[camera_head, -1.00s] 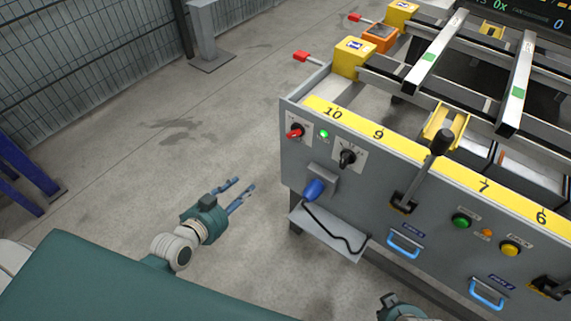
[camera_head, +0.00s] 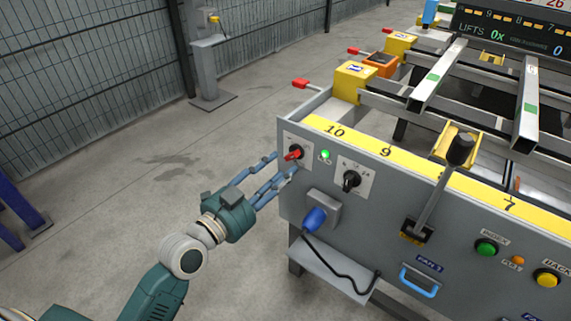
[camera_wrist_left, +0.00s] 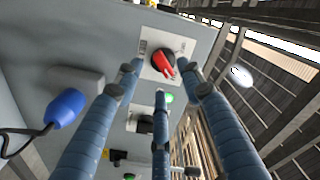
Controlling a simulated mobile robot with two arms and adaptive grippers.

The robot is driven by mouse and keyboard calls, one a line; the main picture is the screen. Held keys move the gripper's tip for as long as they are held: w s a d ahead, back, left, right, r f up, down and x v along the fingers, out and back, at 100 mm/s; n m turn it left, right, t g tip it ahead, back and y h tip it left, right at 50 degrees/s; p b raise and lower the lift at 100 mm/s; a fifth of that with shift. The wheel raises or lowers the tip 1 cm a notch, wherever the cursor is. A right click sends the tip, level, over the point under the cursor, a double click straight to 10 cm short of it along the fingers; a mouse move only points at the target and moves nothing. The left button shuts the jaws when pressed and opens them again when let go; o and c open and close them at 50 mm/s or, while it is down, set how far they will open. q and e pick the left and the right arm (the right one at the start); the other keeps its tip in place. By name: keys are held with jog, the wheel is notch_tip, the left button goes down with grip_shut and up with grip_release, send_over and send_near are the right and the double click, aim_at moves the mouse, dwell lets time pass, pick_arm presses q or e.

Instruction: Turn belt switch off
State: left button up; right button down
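The belt switch appears to be the red rotary knob (camera_head: 293,154) on a white plate at the left end of the grey panel (camera_head: 300,190). A lit green lamp (camera_head: 325,155) is just right of it. My left gripper (camera_head: 272,170) is open, its blue fingers reaching to the panel's left edge close to the red knob. In the left wrist view the red knob (camera_wrist_left: 163,63) shows between the spread fingertips, with nothing held. I cannot tell whether a finger touches it. My right gripper is not in view.
A black selector knob (camera_head: 351,181) sits to the right of the red one. Below it are a blue plug (camera_head: 314,219) with a black cable and a small shelf (camera_head: 335,272). A black-knobbed lever (camera_head: 460,150) sticks out farther right.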

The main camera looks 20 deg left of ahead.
aim_at(290, 160)
pick_arm(q)
jog(key=shift+x, duration=1.65)
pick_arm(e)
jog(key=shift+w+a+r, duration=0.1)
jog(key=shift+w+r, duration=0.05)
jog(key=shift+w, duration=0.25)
pick_arm(q)
grip_shut()
